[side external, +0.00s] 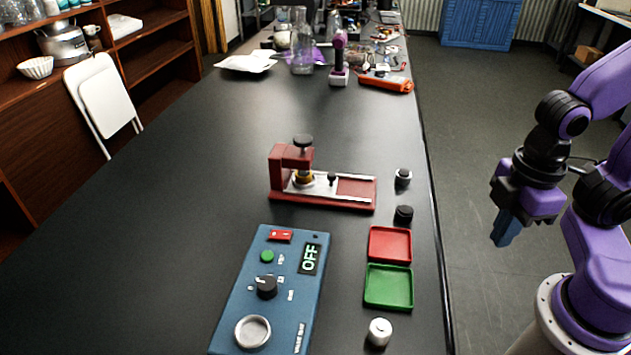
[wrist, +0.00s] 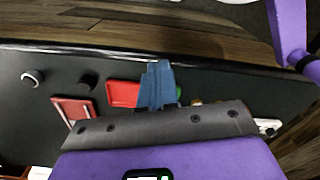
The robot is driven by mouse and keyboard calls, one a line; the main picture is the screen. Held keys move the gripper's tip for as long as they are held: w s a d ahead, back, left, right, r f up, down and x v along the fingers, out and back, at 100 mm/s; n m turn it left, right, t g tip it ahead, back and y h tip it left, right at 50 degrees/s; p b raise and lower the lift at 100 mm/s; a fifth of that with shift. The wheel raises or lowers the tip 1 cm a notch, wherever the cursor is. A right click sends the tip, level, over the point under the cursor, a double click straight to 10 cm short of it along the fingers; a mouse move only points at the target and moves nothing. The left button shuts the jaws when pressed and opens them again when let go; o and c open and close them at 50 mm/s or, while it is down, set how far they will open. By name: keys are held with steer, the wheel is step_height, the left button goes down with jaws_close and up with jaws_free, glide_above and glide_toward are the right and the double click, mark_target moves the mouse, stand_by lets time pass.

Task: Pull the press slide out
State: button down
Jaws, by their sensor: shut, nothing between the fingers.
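The red press (side external: 325,203) stands on the black table, with an upright frame at its left and a dark knob on top. Its silver slide (side external: 320,184) sits on the rails with its left part under the frame, a brass-coloured piece on it and a small black knob (side external: 332,178) sticking up. The rails' right part is bare. My gripper (side external: 502,240) is shut and empty, off the table's right edge and well away from the press. In the wrist view its blue fingers (wrist: 158,75) are together; the press's red end (wrist: 72,109) shows partly, the rest hidden.
A blue control box (side external: 275,290) reading OFF stands in front of the press. A red tray (side external: 390,245), a green tray (side external: 389,287) and several small round parts line the right edge. Bottles and tools crowd the far end. The table's middle is clear.

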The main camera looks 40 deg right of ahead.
steer(key=c, duration=1.3)
jaws_free()
steer(key=o, duration=0.3)
steer(key=w+a+r+m, duration=0.1)
steer(key=w+m, duration=0.2)
steer(key=w+a+r+m, duration=0.1)
steer(key=w+a+m, duration=0.1)
steer(key=w, duration=0.1)
steer(key=w+a+r+m, duration=0.1)
steer(key=w+m, duration=0.2)
steer(key=shift+a+m+g, duration=0.3)
steer(key=shift+g, duration=0.1)
step_height(320, 180, up, 5)
steer(key=m+y, duration=0.4)
steer(key=m, duration=1.8)
glide_above(332, 174)
steer(key=d, duration=0.7)
steer(key=shift+t, duration=0.3)
steer(key=x, duration=1.7)
steer(key=shift+f, duration=0.25)
